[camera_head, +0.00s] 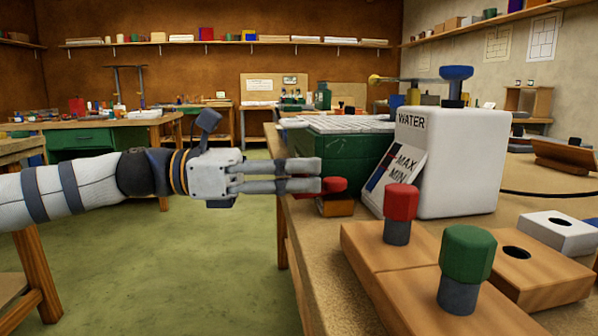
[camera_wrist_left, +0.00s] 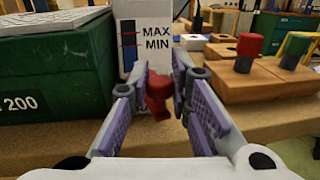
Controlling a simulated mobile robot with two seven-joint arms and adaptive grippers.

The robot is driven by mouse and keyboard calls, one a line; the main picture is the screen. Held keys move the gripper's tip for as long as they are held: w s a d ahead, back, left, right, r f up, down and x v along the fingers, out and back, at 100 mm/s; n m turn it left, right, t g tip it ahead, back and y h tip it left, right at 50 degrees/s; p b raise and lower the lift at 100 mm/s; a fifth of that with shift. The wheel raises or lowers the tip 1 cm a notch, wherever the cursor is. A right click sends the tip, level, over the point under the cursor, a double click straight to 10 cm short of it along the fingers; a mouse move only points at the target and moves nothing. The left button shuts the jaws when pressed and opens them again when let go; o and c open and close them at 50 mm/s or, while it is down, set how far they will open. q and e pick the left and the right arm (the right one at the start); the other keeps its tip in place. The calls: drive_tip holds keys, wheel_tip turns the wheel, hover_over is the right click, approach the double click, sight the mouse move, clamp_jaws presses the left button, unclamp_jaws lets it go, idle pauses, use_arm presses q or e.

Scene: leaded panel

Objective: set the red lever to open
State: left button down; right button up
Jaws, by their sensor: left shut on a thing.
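The red lever (camera_head: 335,185) is at the near left edge of the workbench, just above a small wooden block (camera_head: 336,207). My left gripper (camera_head: 314,176) reaches in from the left and is shut on the lever. In the left wrist view the red lever (camera_wrist_left: 158,92) sits between the two finger pads. Its pivot and any open or shut marking are hidden or too small to tell. My right gripper is not in view.
A white WATER tank (camera_head: 460,160) with a MAX/MIN gauge stands right of the lever, a green box (camera_head: 340,160) behind it. Red-capped (camera_head: 401,203) and green-capped (camera_head: 466,254) pegs stand on wooden blocks nearer me. Open floor (camera_head: 200,270) lies left of the bench.

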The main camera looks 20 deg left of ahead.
use_arm(q)
drive_tip(key=shift+d+f, duration=0.1)
drive_tip(key=shift+f, duration=0.1)
drive_tip(key=c, duration=1.5)
unclamp_jaws()
drive_tip(key=v, duration=1.2)
